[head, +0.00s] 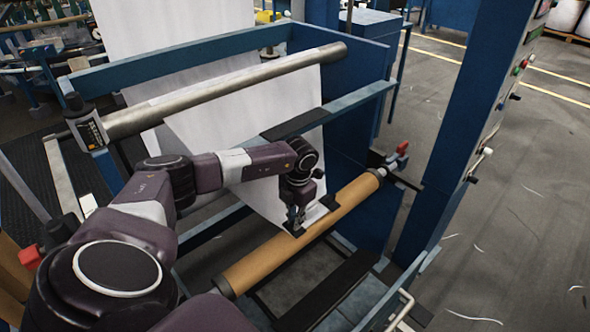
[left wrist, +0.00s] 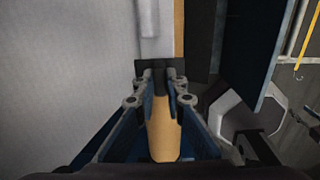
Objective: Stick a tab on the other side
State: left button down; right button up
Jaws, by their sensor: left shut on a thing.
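A white fabric sheet (head: 258,205) hangs from the loom down to a brown cardboard roll (head: 265,255). My left gripper (head: 297,222) is at the roll, at the sheet's lower edge. It is shut on a small black tab (left wrist: 146,69), which lies across the roll and the sheet's edge in the left wrist view. That view also shows the gripper (left wrist: 162,76), the roll (left wrist: 161,130) below it and the sheet (left wrist: 75,80) at left. Another dark patch (head: 331,202) shows at the sheet's right corner. Whether the held tab is stuck down I cannot tell. My right gripper is not in view.
A metal roller (head: 235,85) spans the blue loom frame (head: 360,75) above the sheet. A red-handled clamp (head: 400,150) stands by the roll's right end. A blue post with buttons (head: 450,130) rises at right, with open floor (head: 530,200) beyond it.

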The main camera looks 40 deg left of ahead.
pick_arm(q)
jog(key=shift+f, duration=0.15)
dwell(0.3)
jog(key=c, duration=1.9)
grip_release()
notch_tip(320, 180, up, 12)
jog(key=shift+d, duration=0.4)
